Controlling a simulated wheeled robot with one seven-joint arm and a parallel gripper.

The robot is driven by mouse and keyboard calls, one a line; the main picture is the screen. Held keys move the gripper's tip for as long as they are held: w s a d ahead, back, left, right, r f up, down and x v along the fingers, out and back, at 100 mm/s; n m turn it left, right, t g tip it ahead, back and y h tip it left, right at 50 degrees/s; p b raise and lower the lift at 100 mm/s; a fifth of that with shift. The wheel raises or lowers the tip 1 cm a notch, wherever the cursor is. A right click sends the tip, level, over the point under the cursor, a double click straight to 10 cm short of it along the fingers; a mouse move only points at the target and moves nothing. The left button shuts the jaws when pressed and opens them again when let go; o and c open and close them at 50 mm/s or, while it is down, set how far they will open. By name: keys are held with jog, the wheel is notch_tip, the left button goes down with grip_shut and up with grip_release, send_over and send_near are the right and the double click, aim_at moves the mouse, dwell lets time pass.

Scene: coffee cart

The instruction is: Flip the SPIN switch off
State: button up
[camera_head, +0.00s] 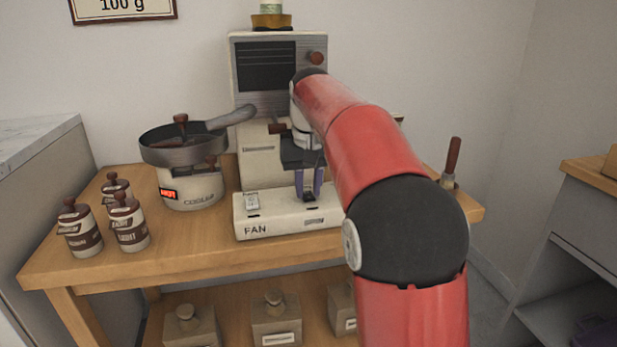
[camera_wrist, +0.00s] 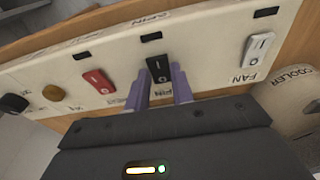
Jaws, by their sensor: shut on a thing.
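The SPIN switch is a small black rocker (camera_wrist: 158,68) with white marks on a cream panel (camera_wrist: 210,50). A partly hidden label beside it in the wrist view seems to read SPIN. My gripper (camera_wrist: 161,80) has its two purple fingers on either side of this rocker, shut on it. In the head view my gripper (camera_head: 309,190) reaches down to the panel front, and the black rocker (camera_head: 309,198) shows between the fingertips. I cannot tell for certain which way the rocker is tilted.
A white FAN rocker (camera_wrist: 258,48) and a red rocker (camera_wrist: 98,80) flank it. A brown knob (camera_wrist: 54,92) and a black knob (camera_wrist: 14,103) are farther left. A cooler (camera_head: 192,188) and several labelled canisters (camera_head: 130,222) stand left on the wooden table (camera_head: 190,245).

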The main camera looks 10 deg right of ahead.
aim_at(310, 198)
jog(key=o, duration=1)
jog(key=r, duration=0.2)
jog(key=r+p, duration=0.1)
jog(key=r, duration=0.2)
jog(key=s+r+p, duration=0.1)
jog(key=r, duration=0.1)
jog(key=shift+r, duration=0.35)
jog(key=s+f+t, duration=0.2)
jog(key=s+f, duration=0.1)
jog(key=s, duration=1.2)
jog(key=s+f+t, duration=0.1)
jog(key=s+f, duration=0.5)
jog(key=s, duration=0.1)
jog(key=s+f+t, duration=0.1)
jog(key=s+f, duration=0.6)
